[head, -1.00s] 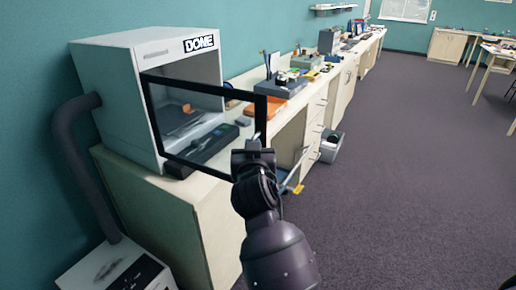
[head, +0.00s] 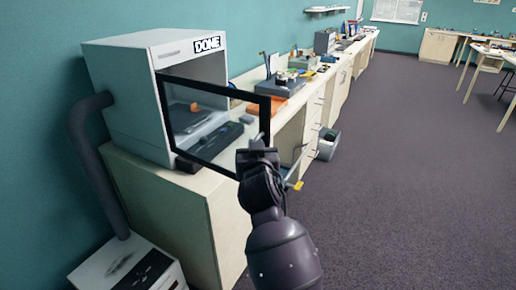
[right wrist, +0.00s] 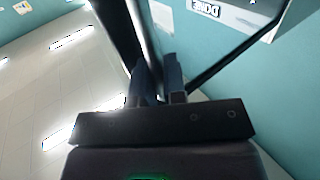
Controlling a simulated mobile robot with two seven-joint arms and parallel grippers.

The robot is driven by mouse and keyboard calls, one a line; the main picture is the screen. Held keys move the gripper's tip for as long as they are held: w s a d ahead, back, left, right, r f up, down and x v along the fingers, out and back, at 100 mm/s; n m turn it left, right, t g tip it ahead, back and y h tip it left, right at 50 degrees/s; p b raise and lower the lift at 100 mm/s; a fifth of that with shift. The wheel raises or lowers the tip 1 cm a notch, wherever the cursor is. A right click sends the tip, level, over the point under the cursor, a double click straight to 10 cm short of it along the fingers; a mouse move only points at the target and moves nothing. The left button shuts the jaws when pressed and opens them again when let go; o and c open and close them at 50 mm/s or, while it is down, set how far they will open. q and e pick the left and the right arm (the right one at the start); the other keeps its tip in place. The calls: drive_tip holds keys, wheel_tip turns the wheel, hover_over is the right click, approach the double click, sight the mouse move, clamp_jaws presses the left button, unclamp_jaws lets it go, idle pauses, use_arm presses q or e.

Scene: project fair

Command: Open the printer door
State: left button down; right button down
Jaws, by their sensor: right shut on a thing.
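The printer (head: 130,95) is a white box labelled DONE, standing on the near end of the counter against the teal wall. Its door (head: 266,98), a clear pane in a black frame, stands swung out from the box front. My right gripper (head: 258,140) is at the door's free edge on the right. In the right wrist view the fingers of my right gripper (right wrist: 158,85) are closed at the black door frame (right wrist: 122,35); the exact grip is partly hidden. My left gripper is not in view.
A grey hose (head: 85,150) runs from the printer to a white unit (head: 128,268) on the floor. The long counter (head: 230,225) carries trays and tools farther back. A grey bin (head: 328,145) stands beside the drawers.

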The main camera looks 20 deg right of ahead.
drive_tip(key=shift+d, duration=0.1)
idle(0.3)
drive_tip(key=c, duration=1.2)
unclamp_jaws()
drive_tip(key=shift+s, duration=0.15)
